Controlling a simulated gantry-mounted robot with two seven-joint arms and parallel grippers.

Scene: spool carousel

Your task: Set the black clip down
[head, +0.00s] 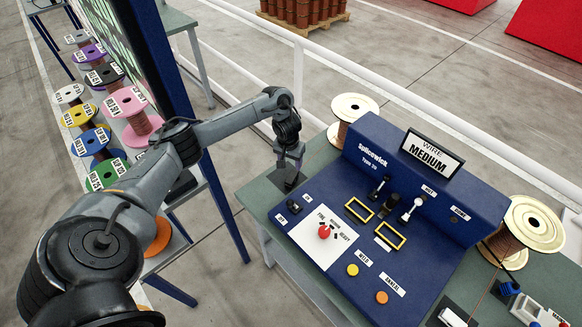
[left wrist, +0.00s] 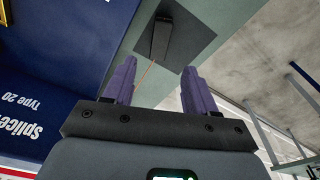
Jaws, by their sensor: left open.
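The black clip (left wrist: 161,38) rests on a dark square pad (left wrist: 190,38) in the left wrist view, just beyond my fingertips. A thin reddish wire runs from near the clip toward the space between my fingers. My left gripper (left wrist: 158,70) is open, its two purple fingers apart with nothing between them but the wire. In the head view my left gripper (head: 290,163) points down over the pad at the bench's left end. The clip cannot be made out there behind the gripper. My right gripper is in neither view.
The blue splicer console (head: 400,205) stands on the green bench (head: 262,207), right of my left gripper. A wire spool (head: 352,108) stands behind the gripper, and another spool (head: 530,225) is at the right. Colored spools (head: 131,112) line a rack at the left. A white rail runs behind the bench.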

